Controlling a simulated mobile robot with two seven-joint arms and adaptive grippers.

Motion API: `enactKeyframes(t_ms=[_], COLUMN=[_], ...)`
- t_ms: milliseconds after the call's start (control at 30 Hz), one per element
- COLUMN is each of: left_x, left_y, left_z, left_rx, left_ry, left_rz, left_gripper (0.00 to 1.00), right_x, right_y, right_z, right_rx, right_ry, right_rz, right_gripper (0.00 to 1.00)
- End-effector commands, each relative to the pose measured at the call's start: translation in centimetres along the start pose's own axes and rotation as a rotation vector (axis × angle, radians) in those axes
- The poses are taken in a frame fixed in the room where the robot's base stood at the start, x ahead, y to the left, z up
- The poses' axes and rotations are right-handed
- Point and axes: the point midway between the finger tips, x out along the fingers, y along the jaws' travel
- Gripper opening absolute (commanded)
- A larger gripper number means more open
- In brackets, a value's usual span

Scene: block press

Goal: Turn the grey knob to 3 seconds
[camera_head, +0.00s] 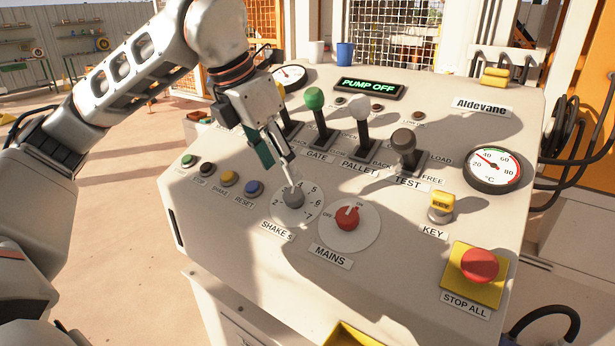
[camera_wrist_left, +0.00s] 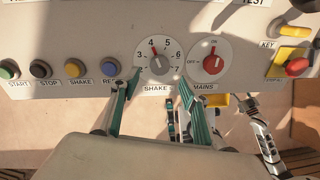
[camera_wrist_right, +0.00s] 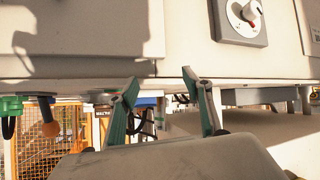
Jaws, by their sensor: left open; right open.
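The grey knob (camera_head: 293,198) sits on a round numbered dial labelled SHAKE S on the sloping panel. The 3 is at the dial's left side. My left gripper (camera_head: 279,174) is over the dial, its fingers partly hiding it in the head view. In its wrist view the fingers are open, with nothing held. Contact with the knob cannot be told. My right gripper (camera_wrist_right: 160,76) is open and empty below a panel edge.
The red MAINS knob (camera_head: 347,218) is just right of the dial. A row of buttons, with the blue RESET button (camera_head: 254,188) nearest, lies left. Levers, including the green-topped GATE lever (camera_head: 314,99), stand behind. The red STOP ALL button (camera_head: 479,265) is front right.

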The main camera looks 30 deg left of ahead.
Motion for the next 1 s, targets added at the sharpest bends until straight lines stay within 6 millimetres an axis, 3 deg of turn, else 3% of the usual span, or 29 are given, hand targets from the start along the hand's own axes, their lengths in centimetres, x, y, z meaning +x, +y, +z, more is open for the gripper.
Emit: enactKeyframes(t_ms=[167,400,700,1000], left_x=[0.8,4.3,7.4,7.8], left_y=[0.1,0.1,0.0,0.1], left_z=[-0.1,-0.1,-0.1,-0.1], left_rx=[-0.004,-0.003,-0.003,-0.003], left_ry=[0.004,0.006,0.002,0.001], left_rz=[0.002,0.0,0.0,0.001], left_gripper=[0.45,0.45,0.45,0.45], right_x=[-0.5,-0.9,-0.7,-0.6], right_y=[-0.4,-1.0,-0.7,-0.5], right_z=[0.9,3.0,2.0,1.6], right_rx=[0.003,0.005,0.003,0.002], right_ry=[-0.016,-0.051,-0.036,-0.029], right_rz=[-0.005,-0.014,-0.01,-0.007], right_gripper=[0.5,0.5,0.5,0.5])
